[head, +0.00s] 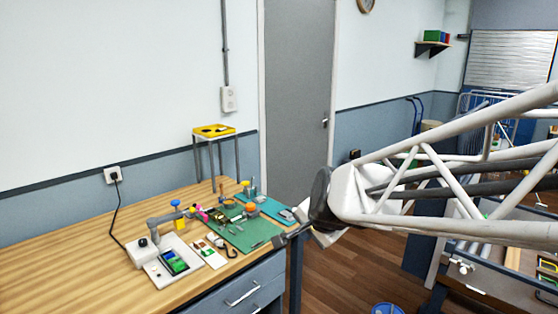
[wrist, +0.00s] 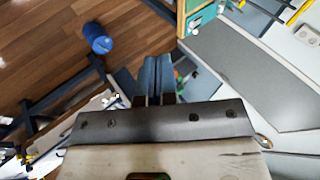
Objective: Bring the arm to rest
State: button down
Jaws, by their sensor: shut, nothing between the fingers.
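My gripper (head: 281,240) is at the end of my arm, which reaches in from the right in the head view. It points left, and its tip appears over or beside the right end of the wooden workbench (head: 95,235); the gap between them is hard to judge. In the wrist view, the two fingers of my gripper (wrist: 157,62) lie side by side, shut, with nothing between them.
A green mat (head: 245,236) with small parts, a white device (head: 160,272) and a yellow-topped stand (head: 213,131) are on or by the bench. A blue bin (head: 386,308) stands on the floor; a blue cylinder (wrist: 98,38) shows in the wrist view. The bench's left part is clear.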

jog(key=s+d+f+n+g+h, duration=0.1)
jog(key=s+d+n, duration=0.3)
jog(key=s, duration=0.7)
jog(key=s+d+f+n+g+h, duration=0.2)
jog(key=s+d, duration=0.5)
jog(key=s, duration=0.4)
jog(key=n+g, duration=0.1)
jog(key=n, duration=0.1)
jog(key=shift+s+d+n, duration=0.25)
jog(key=shift+d+n, duration=0.15)
jog(key=shift+f, duration=0.1)
dwell(0.3)
